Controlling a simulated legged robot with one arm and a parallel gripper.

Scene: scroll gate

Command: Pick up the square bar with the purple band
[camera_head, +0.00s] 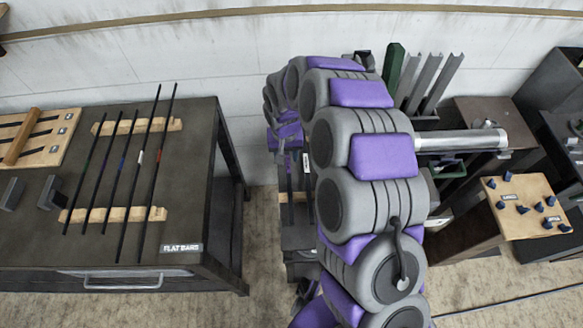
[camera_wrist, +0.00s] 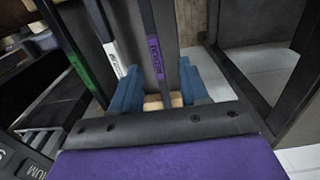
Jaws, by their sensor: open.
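In the wrist view, the square bar with the purple band (camera_wrist: 155,57) runs from the top edge down between my gripper's two blue fingers. My gripper (camera_wrist: 159,72) is open, with one finger on each side of the bar. The bar appears nearer the right finger, and I see no clear contact. The bar's lower end is hidden behind the gripper's dark body. In the head view, my arm covers most of the rack, and I cannot pick out the purple-banded bar there.
A white-banded bar (camera_wrist: 115,60) lies just left of the left finger, with a green-banded bar (camera_wrist: 82,72) farther left. In the head view, a table with flat bars (camera_head: 190,235) stands left. A wooden board with dark knobs (camera_head: 525,205) is at right.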

